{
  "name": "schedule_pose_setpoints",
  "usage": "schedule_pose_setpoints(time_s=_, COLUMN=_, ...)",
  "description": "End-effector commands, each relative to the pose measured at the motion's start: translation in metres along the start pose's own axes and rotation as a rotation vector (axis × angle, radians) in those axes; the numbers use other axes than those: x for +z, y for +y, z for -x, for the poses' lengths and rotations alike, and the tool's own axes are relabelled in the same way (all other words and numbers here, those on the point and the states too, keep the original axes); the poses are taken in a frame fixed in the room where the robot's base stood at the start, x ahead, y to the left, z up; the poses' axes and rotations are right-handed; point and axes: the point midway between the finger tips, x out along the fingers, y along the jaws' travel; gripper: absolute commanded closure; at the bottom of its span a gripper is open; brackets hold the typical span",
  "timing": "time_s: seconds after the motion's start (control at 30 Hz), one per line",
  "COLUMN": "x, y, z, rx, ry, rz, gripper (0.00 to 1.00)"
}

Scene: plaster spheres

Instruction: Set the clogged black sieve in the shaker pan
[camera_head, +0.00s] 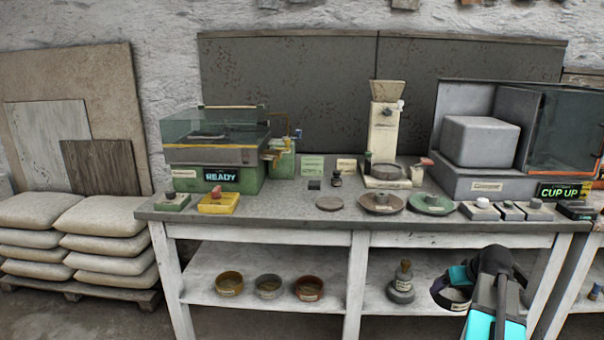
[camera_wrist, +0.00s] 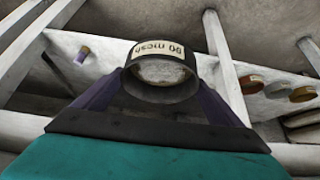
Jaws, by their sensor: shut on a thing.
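The black sieve (camera_wrist: 163,90) is a short dark ring with a pale label reading "mesh" and a whitish clogged face. My gripper (camera_wrist: 165,97) is shut on it, with a purple finger on either side of the ring. In the head view the sieve (camera_head: 441,291) is at the lower shelf's right end, partly hidden by my gripper (camera_head: 458,282); whether it touches the shelf is unclear. A green machine (camera_head: 190,178) marked "READY" stands on the bench at left under a clear hood, with a dark round part (camera_head: 208,136) inside. I cannot tell whether that is the shaker pan.
Yellow, grey and red-brown sieves (camera_head: 268,286) and a grey knobbed weight (camera_head: 402,284) stand on the lower shelf (camera_head: 335,265). Above, the bench top (camera_head: 290,205) holds a brown dish (camera_head: 381,203), a green dish (camera_head: 433,204), a cream mill (camera_head: 385,140) and a cabinet marked "CUP UP" (camera_head: 563,191).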

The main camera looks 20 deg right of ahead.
Motion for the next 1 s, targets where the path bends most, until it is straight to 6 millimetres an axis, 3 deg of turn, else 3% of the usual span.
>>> schedule_pose_setpoints(time_s=0.03, x=-0.011, y=-0.016, z=0.008, rx=-0.006, ry=0.002, rz=0.011, gripper=0.37)
schedule_pose_setpoints(time_s=0.4, x=-0.056, y=-0.111, z=0.037, rx=-0.038, ry=0.002, rz=0.062, gripper=0.37)
schedule_pose_setpoints(time_s=1.0, x=-0.104, y=-0.264, z=0.100, rx=-0.086, ry=0.002, rz=0.137, gripper=0.37)
